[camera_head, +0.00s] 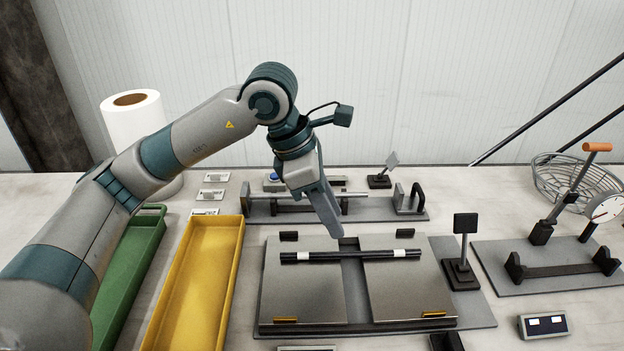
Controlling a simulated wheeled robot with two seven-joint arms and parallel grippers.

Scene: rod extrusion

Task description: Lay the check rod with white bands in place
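The check rod (345,256), black with two white bands, lies left to right across two grey metal plates, the left plate (300,295) and the right plate (405,290). My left gripper (334,230) points down just above and behind the middle of the rod in the picture. It shows side-on as one finger shape, so its opening is hidden. I see a small gap between its tip and the rod. My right gripper is out of view.
A yellow tray (238,262) and a green tray (152,222) stand at left, a white roll (133,118) behind. A fixture with a rod (355,195) sits behind the plates. A small black sign on a stand (466,224), a dial gauge (604,207) and a wire basket (560,176) are at right.

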